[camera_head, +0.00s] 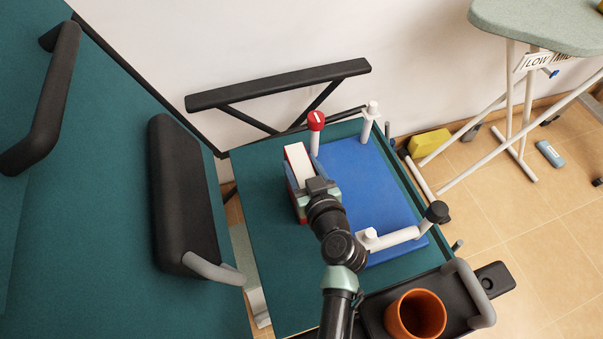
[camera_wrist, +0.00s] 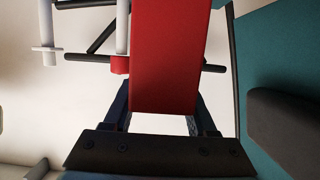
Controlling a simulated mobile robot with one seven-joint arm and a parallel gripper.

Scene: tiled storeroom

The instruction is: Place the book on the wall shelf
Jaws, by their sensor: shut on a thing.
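The book (camera_head: 297,162) shows its white page edges in the head view. Its red cover (camera_wrist: 170,55) fills the middle of the wrist view. My gripper (camera_head: 305,186) is shut on the book and holds it above the teal surface (camera_head: 262,200); the height of the gap is hard to judge. A narrow black ledge with diagonal struts (camera_head: 280,86), which looks like the wall shelf, is on the white wall beyond the book. Its top looks bare. The book is apart from it. Part of the book's lower side is hidden by my gripper.
A red-topped post (camera_head: 316,122) stands close beside the book. A blue panel with white posts (camera_head: 365,185) lies to the right. A black padded armrest (camera_head: 182,195) is at left. An orange pot (camera_head: 415,315) sits at the front right. An ironing board (camera_head: 545,22) stands far right.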

